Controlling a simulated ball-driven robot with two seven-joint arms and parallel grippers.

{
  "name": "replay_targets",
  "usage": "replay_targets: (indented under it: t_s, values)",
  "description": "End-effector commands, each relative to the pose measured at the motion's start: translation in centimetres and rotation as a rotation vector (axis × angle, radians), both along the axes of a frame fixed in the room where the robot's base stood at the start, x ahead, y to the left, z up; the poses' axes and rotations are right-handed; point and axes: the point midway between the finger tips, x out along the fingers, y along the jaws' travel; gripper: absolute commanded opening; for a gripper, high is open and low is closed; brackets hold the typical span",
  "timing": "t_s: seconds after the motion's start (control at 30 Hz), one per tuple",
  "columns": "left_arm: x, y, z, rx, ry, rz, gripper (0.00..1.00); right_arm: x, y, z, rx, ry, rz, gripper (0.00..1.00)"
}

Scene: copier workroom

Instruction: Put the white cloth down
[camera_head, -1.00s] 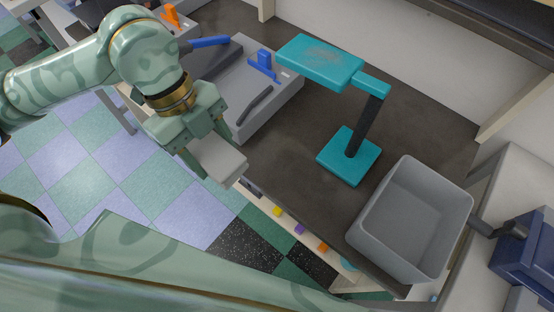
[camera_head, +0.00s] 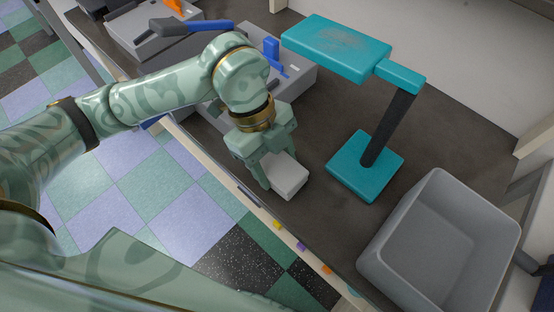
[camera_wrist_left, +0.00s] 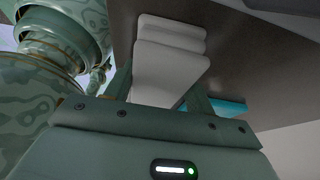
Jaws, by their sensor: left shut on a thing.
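The white cloth (camera_head: 289,178) is a folded, pale block held in my left gripper (camera_head: 278,186). The gripper is shut on it, over the dark worktop near its front edge. In the left wrist view the cloth (camera_wrist_left: 168,72) shows between the two fingers, its folded layers facing the worktop. I cannot tell whether the cloth touches the worktop. My right gripper is not in view.
A teal lamp-like stand (camera_head: 364,166) is right of the gripper. A grey bin (camera_head: 395,235) stands further right. A grey machine with a blue lever (camera_head: 271,49) sits behind the gripper. Bare worktop (camera_head: 310,128) lies between them.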

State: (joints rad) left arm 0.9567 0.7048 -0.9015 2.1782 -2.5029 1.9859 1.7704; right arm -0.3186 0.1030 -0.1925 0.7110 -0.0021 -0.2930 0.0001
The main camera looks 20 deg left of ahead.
Motion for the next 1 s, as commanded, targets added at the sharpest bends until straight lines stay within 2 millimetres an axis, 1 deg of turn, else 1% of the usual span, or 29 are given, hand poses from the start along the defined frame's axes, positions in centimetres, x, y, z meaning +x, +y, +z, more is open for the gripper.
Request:
replay_targets:
  t_s: [0.2, 0.23, 0.3, 0.57, 0.67, 0.73, 0.77, 0.8, 0.9, 1.0]
  values:
    - [0.0, 0.1, 0.0, 0.0, -0.002, 0.002, 0.36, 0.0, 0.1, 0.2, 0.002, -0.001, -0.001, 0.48]
    - [0.0, 0.1, 0.0, 0.0, -0.002, 0.001, 0.6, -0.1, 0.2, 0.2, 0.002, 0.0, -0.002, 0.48]
    - [0.0, 0.0, 0.0, 0.0, -0.002, 0.001, 0.76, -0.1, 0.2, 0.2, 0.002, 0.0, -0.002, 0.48]
    - [0.0, 0.0, 0.0, 0.0, -0.002, 0.001, 0.76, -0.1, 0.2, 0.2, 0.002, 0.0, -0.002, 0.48]
    - [0.0, 0.2, 0.7, 0.001, -0.003, 0.001, 0.76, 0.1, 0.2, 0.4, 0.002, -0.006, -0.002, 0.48]
    - [0.2, 0.6, 1.9, 0.002, -0.007, 0.002, 0.76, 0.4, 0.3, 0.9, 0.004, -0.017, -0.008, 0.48]
    - [0.3, 0.8, 2.5, 0.002, -0.008, 0.003, 0.76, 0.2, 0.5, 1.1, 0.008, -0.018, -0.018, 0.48]
    - [0.4, 1.1, 3.5, 0.002, -0.009, 0.002, 0.76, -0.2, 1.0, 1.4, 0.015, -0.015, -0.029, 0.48]
    - [0.7, 2.0, 5.9, 0.002, -0.012, 0.004, 0.76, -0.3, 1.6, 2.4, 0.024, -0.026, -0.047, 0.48]
    - [1.0, 2.8, 8.1, 0.001, -0.011, 0.003, 0.76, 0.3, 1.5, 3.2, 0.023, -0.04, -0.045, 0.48]
